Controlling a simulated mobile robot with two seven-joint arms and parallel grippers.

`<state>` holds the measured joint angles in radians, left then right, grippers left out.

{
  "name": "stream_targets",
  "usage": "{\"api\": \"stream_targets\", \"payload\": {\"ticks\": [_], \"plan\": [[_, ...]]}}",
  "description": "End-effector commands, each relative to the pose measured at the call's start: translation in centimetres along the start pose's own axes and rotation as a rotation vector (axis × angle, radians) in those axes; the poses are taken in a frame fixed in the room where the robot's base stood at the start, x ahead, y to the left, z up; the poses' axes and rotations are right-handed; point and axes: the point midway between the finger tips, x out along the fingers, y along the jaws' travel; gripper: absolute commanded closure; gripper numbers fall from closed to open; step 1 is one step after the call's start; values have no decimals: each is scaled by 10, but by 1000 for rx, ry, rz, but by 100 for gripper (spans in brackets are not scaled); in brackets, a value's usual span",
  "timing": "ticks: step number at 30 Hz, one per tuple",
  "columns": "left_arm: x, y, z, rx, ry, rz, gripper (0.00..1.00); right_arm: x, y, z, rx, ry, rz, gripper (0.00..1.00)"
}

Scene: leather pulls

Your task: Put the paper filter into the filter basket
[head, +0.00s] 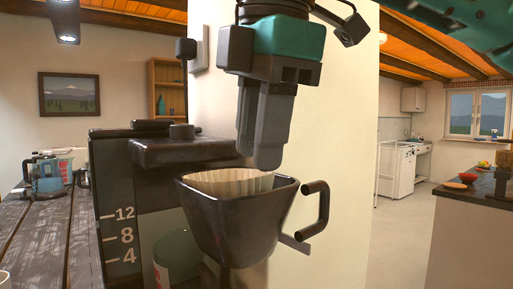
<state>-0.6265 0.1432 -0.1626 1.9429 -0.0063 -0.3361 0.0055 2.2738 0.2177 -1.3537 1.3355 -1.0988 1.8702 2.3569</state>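The paper filter (228,183) is pale and fluted. It sits inside the dark filter basket (236,222), with its pleated rim showing around the basket's opening. The basket has a handle on its right side and is at the front of the black coffee maker (120,200). My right gripper (258,160) points down just above the filter's right part, and no paper shows between its fingers. The fingers overlap in this view, so their gap is hidden. My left gripper is not in view.
A wooden table (40,235) runs along the left, with a glass jug (46,177) further back. A white-green cup (176,258) stands under the basket. A pale wall stands close behind the basket. A dark counter (480,186) is far right, beyond open floor.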

Motion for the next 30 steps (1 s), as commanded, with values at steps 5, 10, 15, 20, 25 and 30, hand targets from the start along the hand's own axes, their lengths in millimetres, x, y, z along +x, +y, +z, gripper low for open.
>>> {"api": "stream_targets", "payload": {"ticks": [5,10,15,20,25,30], "plan": [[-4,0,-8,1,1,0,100,-46,1,-1,1,1,5,69],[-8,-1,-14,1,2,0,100,-80,1,-1,0,1,3,69],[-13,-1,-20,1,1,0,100,-100,1,0,0,-1,3,69],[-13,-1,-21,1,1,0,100,-104,0,0,-1,1,2,69],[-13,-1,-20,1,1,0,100,-103,0,0,-1,1,2,69],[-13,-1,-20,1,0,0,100,-103,0,0,-1,1,2,69]]}}
